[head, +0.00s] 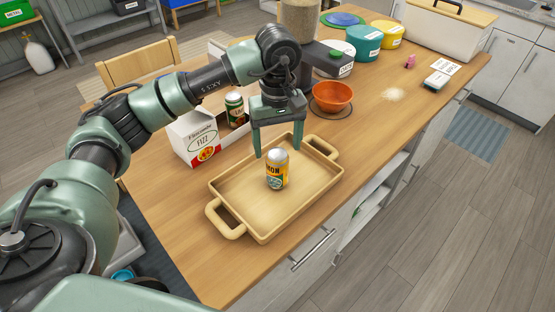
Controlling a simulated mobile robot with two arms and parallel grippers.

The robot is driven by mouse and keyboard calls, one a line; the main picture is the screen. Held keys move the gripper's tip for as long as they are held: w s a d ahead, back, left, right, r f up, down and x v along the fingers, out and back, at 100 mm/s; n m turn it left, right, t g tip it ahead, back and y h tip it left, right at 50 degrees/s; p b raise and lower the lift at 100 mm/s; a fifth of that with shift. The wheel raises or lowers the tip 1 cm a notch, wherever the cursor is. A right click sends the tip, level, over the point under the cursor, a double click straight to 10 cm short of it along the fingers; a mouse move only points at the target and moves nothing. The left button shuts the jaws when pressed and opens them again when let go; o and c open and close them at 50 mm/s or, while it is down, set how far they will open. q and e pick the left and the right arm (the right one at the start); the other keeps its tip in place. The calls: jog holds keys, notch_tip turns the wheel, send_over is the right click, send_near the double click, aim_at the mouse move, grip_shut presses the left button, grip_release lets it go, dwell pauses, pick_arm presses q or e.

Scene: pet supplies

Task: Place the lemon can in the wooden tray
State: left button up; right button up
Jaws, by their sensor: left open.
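The lemon can (277,171), yellow-orange with a silver top and partly readable lettering, stands upright inside the wooden tray (229,197), near its middle. The tray is light wood with a handle at each end and lies on the wooden counter. My left gripper (279,149) is open and points down at the tray. Its fingers are above and behind the can, and it holds nothing. Whether a finger touches the can is hard to tell from this angle. My right gripper is not in view.
Tubs, including a teal one (364,42), stand farther back.

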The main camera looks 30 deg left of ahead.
pick_arm(q)
notch_tip(320, 180, up, 6)
jog(key=shift+r+b, duration=0.25)
jog(key=shift+b, duration=0.3)
